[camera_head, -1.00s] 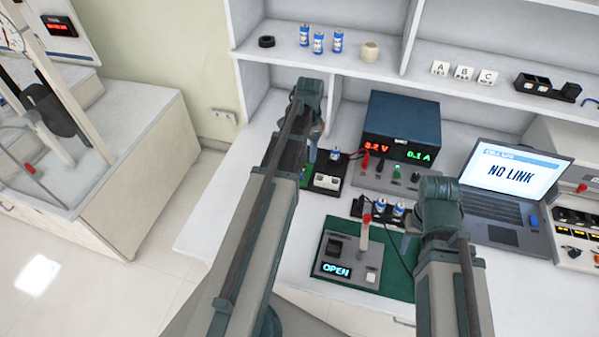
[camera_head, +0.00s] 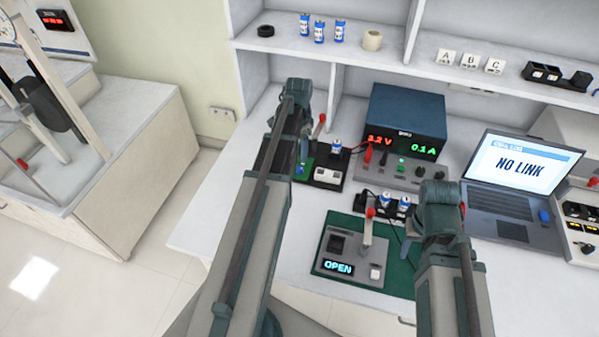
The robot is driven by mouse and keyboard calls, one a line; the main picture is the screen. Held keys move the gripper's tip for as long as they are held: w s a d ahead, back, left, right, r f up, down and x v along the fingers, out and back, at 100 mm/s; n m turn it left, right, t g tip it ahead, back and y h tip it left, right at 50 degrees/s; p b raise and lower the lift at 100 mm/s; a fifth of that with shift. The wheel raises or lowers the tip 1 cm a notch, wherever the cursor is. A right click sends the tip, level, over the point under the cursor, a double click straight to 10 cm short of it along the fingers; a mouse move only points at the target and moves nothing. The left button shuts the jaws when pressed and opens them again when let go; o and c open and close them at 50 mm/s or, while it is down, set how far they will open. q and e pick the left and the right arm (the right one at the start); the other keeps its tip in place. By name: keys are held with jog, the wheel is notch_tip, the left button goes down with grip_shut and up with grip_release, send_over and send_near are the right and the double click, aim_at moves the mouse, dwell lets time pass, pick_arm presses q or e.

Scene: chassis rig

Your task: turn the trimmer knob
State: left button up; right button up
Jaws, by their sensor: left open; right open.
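No part is clearly readable as the trimmer knob. A small green board with a blue part (camera_head: 300,168) lies beside my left gripper and is partly covered by it. My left gripper (camera_head: 302,148) points down there, mostly hidden behind its own wrist; it is open, and contact cannot be told. The power supply (camera_head: 405,118) reads 3.2 V and 0.1 A, with small knobs on the panel (camera_head: 393,175) below. My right gripper (camera_head: 408,232) is open beside the grey test fixture (camera_head: 345,262), largely hidden by its wrist. The fixture shows OPEN and has a red-tipped lever (camera_head: 368,228).
A laptop (camera_head: 520,165) showing NO LINK stands at the right. A black holder with blue cells (camera_head: 387,204) stands behind the fixture, and a white block (camera_head: 326,175) near the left gripper. The shelf (camera_head: 400,65) runs above. The bench's front left is clear.

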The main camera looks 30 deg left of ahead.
aim_at(300, 168)
pick_arm(q)
notch_tip(300, 168, down, 8)
jog(key=b, duration=0.7)
jog(key=shift+f, duration=0.2)
pick_arm(e)
notch_tip(300, 168, down, 8)
jog(key=shift+f, duration=0.15)
pick_arm(q)
grip_shut()
